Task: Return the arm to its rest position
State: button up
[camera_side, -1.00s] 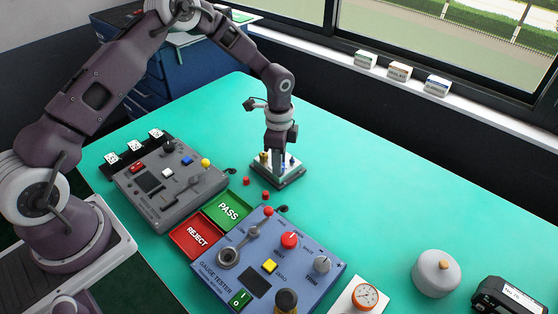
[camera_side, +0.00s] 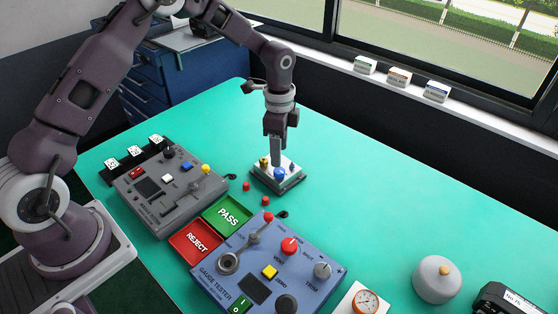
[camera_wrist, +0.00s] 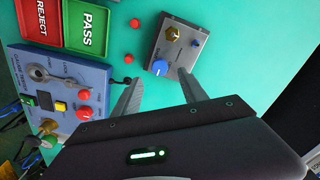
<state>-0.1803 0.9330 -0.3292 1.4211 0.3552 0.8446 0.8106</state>
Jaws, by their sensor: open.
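My gripper (camera_side: 276,160) points down just above the small grey valve positioner (camera_side: 276,182) in the side view. In the wrist view my gripper (camera_wrist: 158,80) has its two fingers apart with nothing between them. The valve positioner (camera_wrist: 180,48) lies beyond the fingertips there, with a blue knob (camera_wrist: 160,68) and a brass knob (camera_wrist: 172,33) on its top face. The blue knob also shows in the side view (camera_side: 279,174), in front of the fingers.
A blue gauge tester (camera_side: 262,268), a grey control box (camera_side: 168,190), a green PASS tray (camera_side: 228,215) and a red REJECT tray (camera_side: 196,241) stand left and in front. Small red caps (camera_side: 246,187) lie near the positioner. A grey lidded pot (camera_side: 437,279) is right. The table's back right is clear.

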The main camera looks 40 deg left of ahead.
jog(key=shift+r, duration=0.4)
jog(key=s+r+n+t+y, duration=0.1)
jog(key=s+r+n, duration=0.2)
jog(key=s+r, duration=0.55)
jog(key=s+r+n+t, duration=0.25)
jog(key=s+r, duration=0.25)
jog(key=r, duration=0.7)
jog(key=s+r+n+t+h, duration=0.1)
jog(key=s+n, duration=0.5)
jog(key=s, duration=1.2)
jog(key=shift+s+d+r+n+t, duration=0.15)
jog(key=shift+s+r+n+t, duration=0.15)
jog(key=shift+r+t, duration=0.35)
jog(key=shift+w+r, duration=0.1)
jog(key=shift+r, duration=0.05)
